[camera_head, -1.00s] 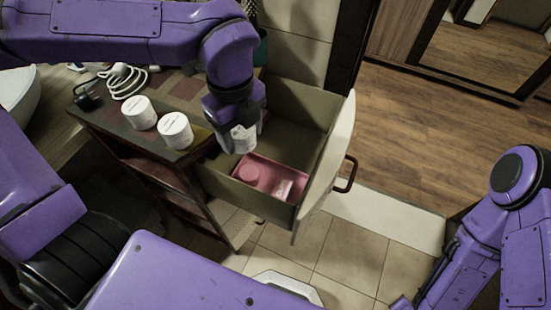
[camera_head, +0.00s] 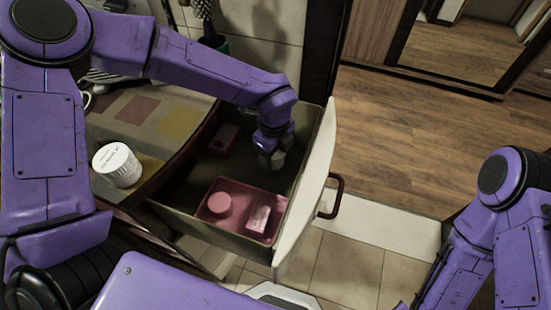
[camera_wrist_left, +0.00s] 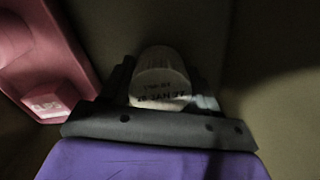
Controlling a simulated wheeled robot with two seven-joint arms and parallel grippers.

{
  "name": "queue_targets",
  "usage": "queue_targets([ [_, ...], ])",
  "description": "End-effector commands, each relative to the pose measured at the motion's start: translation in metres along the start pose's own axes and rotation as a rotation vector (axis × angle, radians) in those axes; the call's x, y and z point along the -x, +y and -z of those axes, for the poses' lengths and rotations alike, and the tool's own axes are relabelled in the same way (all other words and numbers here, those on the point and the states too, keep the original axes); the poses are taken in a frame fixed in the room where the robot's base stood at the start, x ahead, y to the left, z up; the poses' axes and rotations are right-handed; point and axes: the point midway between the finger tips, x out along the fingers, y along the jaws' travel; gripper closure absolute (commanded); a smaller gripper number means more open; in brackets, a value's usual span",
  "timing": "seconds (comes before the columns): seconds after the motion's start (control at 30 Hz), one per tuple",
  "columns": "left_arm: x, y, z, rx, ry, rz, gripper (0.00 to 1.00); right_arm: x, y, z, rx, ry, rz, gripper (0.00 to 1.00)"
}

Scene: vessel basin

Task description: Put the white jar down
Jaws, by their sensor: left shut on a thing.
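The white jar (camera_wrist_left: 160,88) is between the fingers of my left gripper in the left wrist view, with dark lettering on it. In the head view my left gripper (camera_head: 271,160) reaches down into the open drawer (camera_head: 205,238), near its back right side. It is shut on the jar, which is mostly hidden by the gripper there. I cannot tell whether the jar touches the drawer floor. My right arm shows at the lower right, but its gripper is out of view.
A pink tray (camera_head: 240,187) in the drawer holds a round pink item (camera_head: 219,204) and a small pale box (camera_head: 258,218). A pink block (camera_head: 223,139) lies at the drawer's back left. Another white jar (camera_head: 117,165) stands on the cabinet top. The drawer's front panel (camera_head: 318,170) rises on the right.

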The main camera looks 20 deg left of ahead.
Motion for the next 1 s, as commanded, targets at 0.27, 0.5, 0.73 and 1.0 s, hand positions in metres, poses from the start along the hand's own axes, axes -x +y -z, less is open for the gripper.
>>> queue_targets([
  [0.27,-0.014,-0.001,0.001,-0.003,0.000,0.003,0.71,0.000,0.000,0.000,0.000,0.000,0.000,0.57],
  [0.5,-0.017,-0.001,0.001,-0.003,0.001,0.002,0.27,-0.002,0.000,-0.001,0.000,0.000,0.000,0.57],
  [0.73,-0.017,-0.001,0.001,-0.003,0.001,0.002,0.14,-0.002,0.000,-0.001,0.000,0.000,0.000,0.57],
  [1.0,0.008,-0.002,0.001,-0.002,0.000,0.006,0.14,0.001,0.000,0.000,0.000,0.000,0.000,0.57],
])
